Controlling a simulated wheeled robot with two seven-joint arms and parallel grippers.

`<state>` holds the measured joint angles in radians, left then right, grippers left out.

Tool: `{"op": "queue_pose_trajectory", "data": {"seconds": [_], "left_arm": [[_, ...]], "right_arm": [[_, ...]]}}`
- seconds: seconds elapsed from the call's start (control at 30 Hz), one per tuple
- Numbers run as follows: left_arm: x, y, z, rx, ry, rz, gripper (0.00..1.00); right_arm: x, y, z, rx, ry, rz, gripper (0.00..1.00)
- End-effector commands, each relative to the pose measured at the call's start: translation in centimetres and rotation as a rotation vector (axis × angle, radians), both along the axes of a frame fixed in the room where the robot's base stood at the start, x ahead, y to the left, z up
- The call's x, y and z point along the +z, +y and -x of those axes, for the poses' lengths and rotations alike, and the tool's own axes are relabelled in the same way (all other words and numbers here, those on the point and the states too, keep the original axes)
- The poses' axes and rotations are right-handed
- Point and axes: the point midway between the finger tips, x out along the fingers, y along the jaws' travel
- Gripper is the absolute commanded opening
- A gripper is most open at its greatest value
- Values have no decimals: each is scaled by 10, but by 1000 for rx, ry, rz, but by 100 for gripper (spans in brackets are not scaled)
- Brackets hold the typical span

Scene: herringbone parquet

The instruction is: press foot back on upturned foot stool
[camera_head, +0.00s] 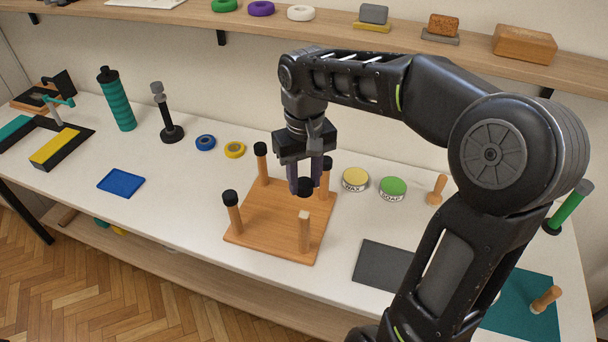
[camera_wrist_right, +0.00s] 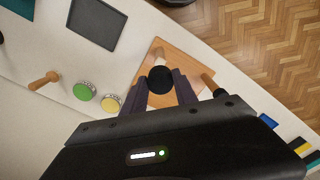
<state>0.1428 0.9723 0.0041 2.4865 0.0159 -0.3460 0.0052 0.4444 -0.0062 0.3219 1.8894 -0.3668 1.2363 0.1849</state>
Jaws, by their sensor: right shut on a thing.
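The wooden foot stool (camera_head: 270,222) lies upturned on the white bench, its legs pointing up. Three legs carry black feet: back left (camera_head: 260,147), front left (camera_head: 229,197) and back right (camera_head: 327,162). The front right leg (camera_head: 304,232) has a bare, pale top. My right gripper (camera_head: 305,184) is shut on a black foot (camera_head: 305,188), held close above the bare leg and apparently off it. In the wrist view the held foot (camera_wrist_right: 161,79) sits between the fingers, with the pale leg (camera_wrist_right: 156,54) just beyond. My left gripper is out of view.
Wax (camera_head: 355,180) and green soap (camera_head: 393,188) tins stand right of the stool, with a dark grey mat (camera_head: 386,266) nearer. Blue (camera_head: 205,142) and yellow (camera_head: 234,150) tape rolls lie behind left. A blue tray (camera_head: 121,183) lies left, with clear bench between it and the stool.

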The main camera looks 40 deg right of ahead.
Motion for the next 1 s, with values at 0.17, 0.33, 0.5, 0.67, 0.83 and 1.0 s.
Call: {"op": "queue_pose_trajectory", "data": {"seconds": [0.17, 0.33, 0.5, 0.67, 0.83, 1.0], "left_arm": [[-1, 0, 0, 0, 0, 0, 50], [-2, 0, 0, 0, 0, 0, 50], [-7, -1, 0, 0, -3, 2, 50], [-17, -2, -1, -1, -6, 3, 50], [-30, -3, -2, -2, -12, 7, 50], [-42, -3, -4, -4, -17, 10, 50]], "right_arm": [[-1, 0, 0, 1, 0, 0, 0], [-2, 0, -1, 1, 0, 0, 0], [-10, 0, -1, 1, 0, 0, 0], [-23, 1, -1, 1, 0, 0, 0], [-41, 1, -1, 2, 0, 0, 0], [-58, 0, 0, 1, 1, 0, 0]]}}
